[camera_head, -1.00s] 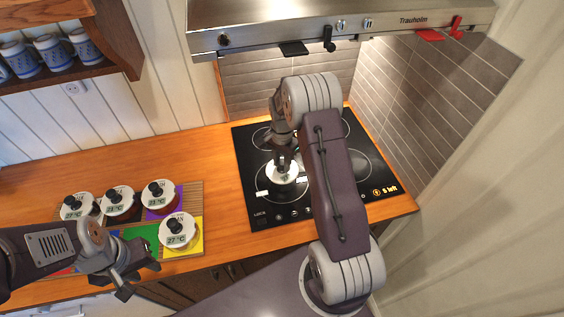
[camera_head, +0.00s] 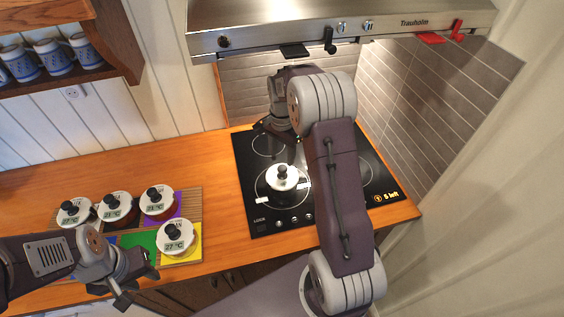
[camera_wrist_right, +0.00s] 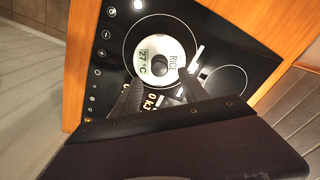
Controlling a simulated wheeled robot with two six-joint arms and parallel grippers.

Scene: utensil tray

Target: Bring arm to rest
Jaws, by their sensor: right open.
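My right gripper (camera_head: 268,128) is open and empty over the back left part of the black hob (camera_head: 253,217). In the right wrist view, its two dark fingers (camera_wrist_right: 160,95) are spread apart, with the pot's lid visible beyond them. This small pot (camera_head: 282,178), with a white lid and black knob, stands on the hob, clear of the gripper. In the right wrist view, its lid (camera_wrist_right: 149,46) reads RICE and 27 °C. My left gripper (camera_head: 136,284) hangs at the counter's front edge, with its fingers apart and nothing between them.
Several lidded pots (camera_head: 117,205) stand on a slatted mat (camera_head: 192,200) with coloured squares at left. A steel range hood (camera_head: 290,22) overhangs the hob. A tiled wall (camera_head: 440,105) bounds the right side. The wooden counter (camera_head: 225,175) between mat and hob is clear.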

